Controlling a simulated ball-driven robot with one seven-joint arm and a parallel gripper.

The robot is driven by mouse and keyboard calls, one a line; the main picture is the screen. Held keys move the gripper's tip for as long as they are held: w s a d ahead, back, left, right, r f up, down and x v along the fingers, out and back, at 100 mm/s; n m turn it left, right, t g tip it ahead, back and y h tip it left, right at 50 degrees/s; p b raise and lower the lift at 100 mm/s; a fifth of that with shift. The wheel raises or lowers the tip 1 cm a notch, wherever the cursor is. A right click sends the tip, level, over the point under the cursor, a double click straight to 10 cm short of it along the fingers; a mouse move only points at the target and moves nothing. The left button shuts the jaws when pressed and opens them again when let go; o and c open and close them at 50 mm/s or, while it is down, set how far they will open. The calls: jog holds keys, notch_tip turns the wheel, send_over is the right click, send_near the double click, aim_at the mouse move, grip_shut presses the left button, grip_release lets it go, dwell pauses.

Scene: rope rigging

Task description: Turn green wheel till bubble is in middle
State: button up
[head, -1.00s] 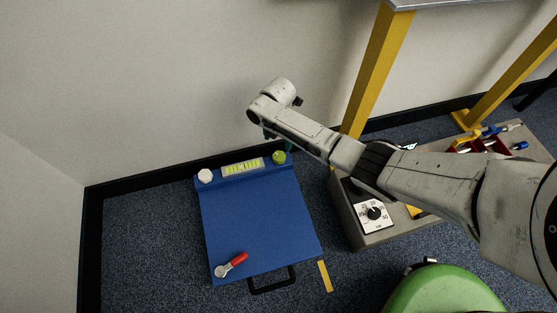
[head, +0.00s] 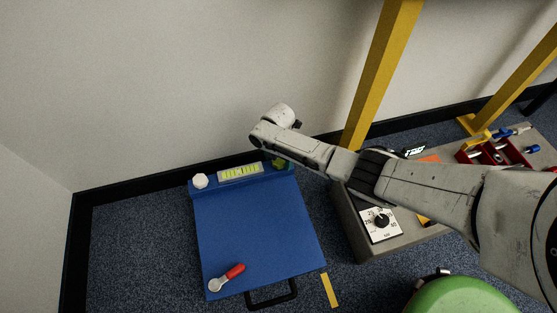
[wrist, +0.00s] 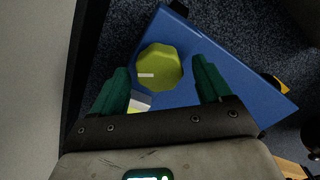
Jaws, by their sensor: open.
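The green wheel (wrist: 160,66) is a faceted knob with a pale line on it, on the far corner of the blue board (head: 255,225). It shows partly behind my arm in the head view (head: 281,163). My gripper (wrist: 158,80) is open, with a green finger on either side of the wheel's near side and gaps between; I cannot tell their height above it. The bubble vial (head: 241,172) is a yellow-green strip with dark marks, left of the wheel. The bubble's exact place is too small to tell. In the wrist view the gripper hides most of the vial.
A white knob (head: 200,181) sits at the board's far left corner, and a red-handled lever (head: 227,277) near its front. A yellow post (head: 382,75) rises behind my arm.

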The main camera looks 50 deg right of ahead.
jog(key=c, duration=1)
jog(key=shift+c, duration=0.2)
jog(key=shift+m, duration=0.3)
jog(key=shift+a+m+p, duration=0.1)
jog(key=shift+m+p, duration=0.5)
jog(key=shift+m, duration=0.3)
jog(key=shift+m+p, duration=0.35)
jog(key=shift+m, duration=1.35)
